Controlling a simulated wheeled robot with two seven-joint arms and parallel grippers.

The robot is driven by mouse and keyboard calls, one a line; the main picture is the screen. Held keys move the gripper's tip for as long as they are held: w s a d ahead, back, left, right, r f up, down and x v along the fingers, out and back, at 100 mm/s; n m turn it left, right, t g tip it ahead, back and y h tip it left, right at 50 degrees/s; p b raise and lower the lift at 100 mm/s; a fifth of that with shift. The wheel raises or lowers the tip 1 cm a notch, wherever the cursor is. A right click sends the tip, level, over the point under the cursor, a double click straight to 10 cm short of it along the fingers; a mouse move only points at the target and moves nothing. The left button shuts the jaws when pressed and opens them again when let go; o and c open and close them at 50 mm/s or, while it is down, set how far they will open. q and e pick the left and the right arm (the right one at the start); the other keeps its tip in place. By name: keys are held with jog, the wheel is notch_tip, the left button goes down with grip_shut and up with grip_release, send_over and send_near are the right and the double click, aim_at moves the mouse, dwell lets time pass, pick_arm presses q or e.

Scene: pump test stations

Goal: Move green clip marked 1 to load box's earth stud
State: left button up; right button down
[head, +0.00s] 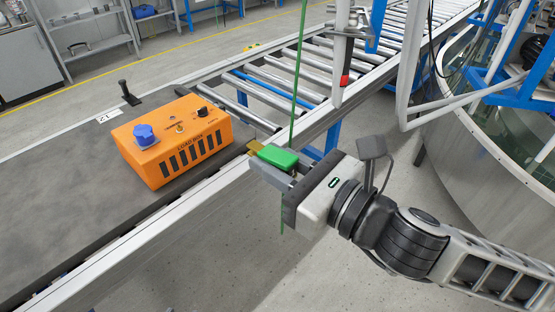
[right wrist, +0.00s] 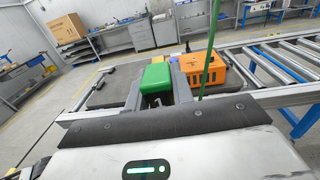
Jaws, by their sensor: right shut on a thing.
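The orange load box (head: 175,152) stands on the dark bench top, with a blue knob (head: 144,134), a small metal stud-like part (head: 179,127) and a black knob on top. I cannot tell which part is the earth stud. My right gripper (head: 272,164) is shut on the green clip (head: 279,156). It holds the clip beyond the bench edge, right of the box and apart from it. A brass-coloured tip (head: 255,146) points toward the box. The right wrist view shows the clip (right wrist: 156,77) between the fingers and the box (right wrist: 203,67) beyond. My left gripper is not in view.
A green cable (head: 299,65) runs upward by the clip. A roller conveyor (head: 290,83) lies behind, with a grey upright (head: 341,50) near it. A black lever (head: 128,93) stands behind the box. The bench left of the box is clear.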

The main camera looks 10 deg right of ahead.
jog(key=w+a+f+n+g+y, duration=0.3)
jog(key=a+f+n+g+y, duration=0.1)
jog(key=g, duration=0.1)
jog(key=shift+w+f+n+g, duration=0.3)
jog(key=shift+w, duration=0.05)
jog(key=shift+r, duration=0.15)
notch_tip(320, 180, up, 9)
jog(key=w+a+m+t+h, duration=0.1)
jog(key=a+m+t+h, duration=0.1)
jog(key=m+t+h, duration=0.7)
jog(key=m+h, duration=0.3)
jog(key=h, duration=0.3)
jog(key=shift+w+m+t+h, duration=0.3)
jog(key=shift+w+t, duration=0.1)
jog(key=shift+d, duration=0.1)
